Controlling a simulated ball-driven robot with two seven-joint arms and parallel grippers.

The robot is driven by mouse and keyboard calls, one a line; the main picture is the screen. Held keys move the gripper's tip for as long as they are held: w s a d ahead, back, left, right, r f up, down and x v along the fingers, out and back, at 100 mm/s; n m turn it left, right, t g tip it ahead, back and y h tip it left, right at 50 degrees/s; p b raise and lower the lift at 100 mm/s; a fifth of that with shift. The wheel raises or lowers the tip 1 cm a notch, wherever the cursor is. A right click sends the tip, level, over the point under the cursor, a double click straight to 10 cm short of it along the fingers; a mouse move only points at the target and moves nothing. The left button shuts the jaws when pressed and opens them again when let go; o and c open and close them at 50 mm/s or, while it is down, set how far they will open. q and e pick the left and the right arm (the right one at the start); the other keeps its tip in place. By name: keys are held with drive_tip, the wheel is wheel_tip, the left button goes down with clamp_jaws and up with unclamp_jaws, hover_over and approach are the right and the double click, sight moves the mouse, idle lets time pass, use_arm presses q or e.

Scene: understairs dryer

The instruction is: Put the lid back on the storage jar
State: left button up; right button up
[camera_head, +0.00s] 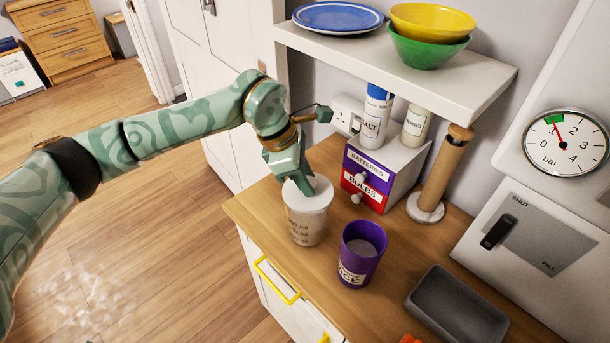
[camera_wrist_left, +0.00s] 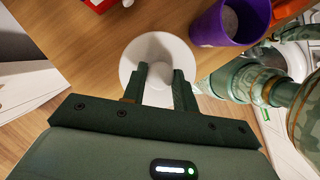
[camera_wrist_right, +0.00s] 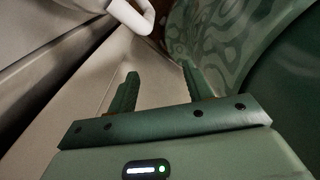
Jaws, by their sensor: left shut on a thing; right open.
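The pale storage jar (camera_head: 307,222) with dark lettering stands upright near the left edge of the wooden counter. The round white lid (camera_head: 322,193) is at the top of this jar, roughly level over its mouth; I cannot tell whether it is fully seated. My left gripper (camera_head: 304,186) points down and is shut on the lid's knob. In the left wrist view the lid (camera_wrist_left: 132,64) shows as a white disc, its round knob between the fingers, and it hides the jar below. My right gripper (camera_wrist_right: 157,82) is open and empty, seen only in the right wrist view.
An open purple jar (camera_head: 352,270) stands close to the right of the pale jar. Behind are a drawer box (camera_head: 365,182), a wooden roll holder (camera_head: 443,180) and an overhanging shelf (camera_head: 400,55). A dark grey tray (camera_head: 457,310) lies at the front right.

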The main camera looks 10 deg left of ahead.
use_arm(q)
drive_tip(key=shift+f, duration=0.1)
idle(0.8)
drive_tip(key=o, duration=1.5)
drive_tip(key=shift+r+p, duration=2.45)
drive_tip(key=shift+r, duration=1.1)
clamp_jaws()
